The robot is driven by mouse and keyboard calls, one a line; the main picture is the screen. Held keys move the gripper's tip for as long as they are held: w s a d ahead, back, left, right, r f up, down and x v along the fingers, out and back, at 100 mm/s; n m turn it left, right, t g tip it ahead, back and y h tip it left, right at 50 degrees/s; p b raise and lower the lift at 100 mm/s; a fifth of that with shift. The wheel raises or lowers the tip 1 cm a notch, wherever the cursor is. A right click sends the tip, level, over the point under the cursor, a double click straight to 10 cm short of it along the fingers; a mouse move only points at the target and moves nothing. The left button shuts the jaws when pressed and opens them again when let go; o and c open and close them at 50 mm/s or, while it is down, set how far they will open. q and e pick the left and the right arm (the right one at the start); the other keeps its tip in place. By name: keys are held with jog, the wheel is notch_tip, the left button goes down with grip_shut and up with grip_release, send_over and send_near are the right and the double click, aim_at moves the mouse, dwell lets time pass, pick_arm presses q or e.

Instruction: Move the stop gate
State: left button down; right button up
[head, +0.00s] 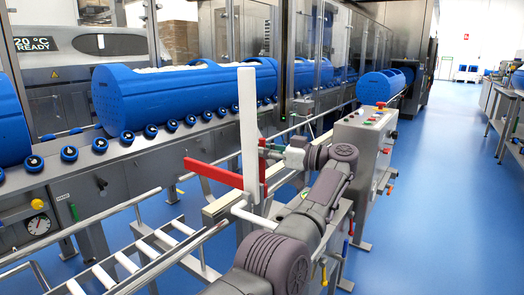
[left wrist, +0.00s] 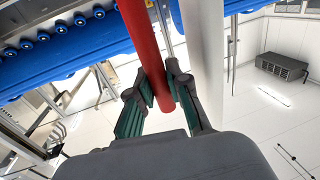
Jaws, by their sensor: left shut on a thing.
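The stop gate shows in the head view as a tall white upright board (head: 247,120) with a red arm (head: 212,173) reaching left and a short red upright bar beside it. My left gripper (head: 268,153) comes in from the right side of the board and is at the red bar. In the left wrist view the red bar (left wrist: 137,32) runs between the two green-padded fingers of my left gripper (left wrist: 158,85), which are shut on it. The white board (left wrist: 203,50) stands just right of the fingers there. My right gripper is in neither view.
Big blue tubs (head: 170,92) lie on a roller conveyor (head: 130,150) behind the gate. A metal ladder-like track (head: 140,258) runs at the lower left. A grey control box (head: 362,140) with coloured buttons stands right of my arm. The blue floor (head: 440,190) at right is clear.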

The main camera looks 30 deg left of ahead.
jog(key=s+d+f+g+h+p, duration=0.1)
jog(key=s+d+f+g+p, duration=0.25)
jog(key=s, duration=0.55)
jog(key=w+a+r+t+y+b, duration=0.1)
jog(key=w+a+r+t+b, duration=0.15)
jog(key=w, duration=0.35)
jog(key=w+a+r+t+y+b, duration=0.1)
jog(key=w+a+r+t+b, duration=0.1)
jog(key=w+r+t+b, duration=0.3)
pick_arm(q)
jog(key=d+f+n+g+y, duration=0.1)
jog(key=d+f+n+y, duration=0.1)
jog(key=d+y, duration=0.4)
jog(key=shift+s+d+f+g+y, duration=0.2)
jog(key=shift+s+d+g+y, duration=0.1)
jog(key=shift+d+g+y, duration=0.15)
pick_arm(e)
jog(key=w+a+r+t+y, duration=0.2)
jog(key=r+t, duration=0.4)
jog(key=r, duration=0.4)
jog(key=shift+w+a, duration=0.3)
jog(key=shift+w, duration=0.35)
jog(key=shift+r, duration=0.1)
